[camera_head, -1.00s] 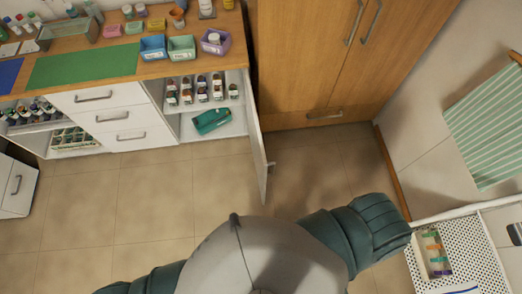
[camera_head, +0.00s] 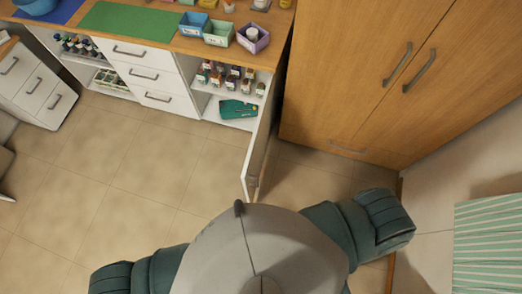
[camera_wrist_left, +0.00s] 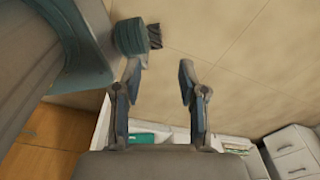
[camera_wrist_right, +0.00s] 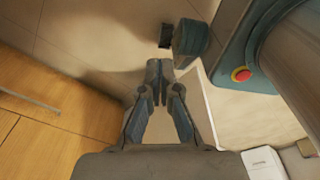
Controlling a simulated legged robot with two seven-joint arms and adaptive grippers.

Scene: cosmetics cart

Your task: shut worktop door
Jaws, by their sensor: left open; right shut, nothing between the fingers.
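The worktop (camera_head: 180,38) has a cabinet below it whose white door (camera_head: 260,145) stands open, swung outward toward me. Its handle (camera_head: 253,186) shows near the door's free end. Inside the open compartment are several small bottles (camera_head: 232,77) and a teal case (camera_head: 239,109). My left gripper (camera_wrist_left: 158,72) is open and empty in the left wrist view, with floor beyond its fingers and the cabinet's white edge below. My right gripper (camera_wrist_right: 159,72) is shut and empty in the right wrist view. Neither gripper shows in the head view.
A tall wooden wardrobe (camera_head: 360,75) stands right of the open door. White drawers (camera_head: 145,75) sit left of the compartment. A separate white drawer unit (camera_head: 35,85) stands at far left. The tiled floor (camera_head: 120,180) before the worktop is clear.

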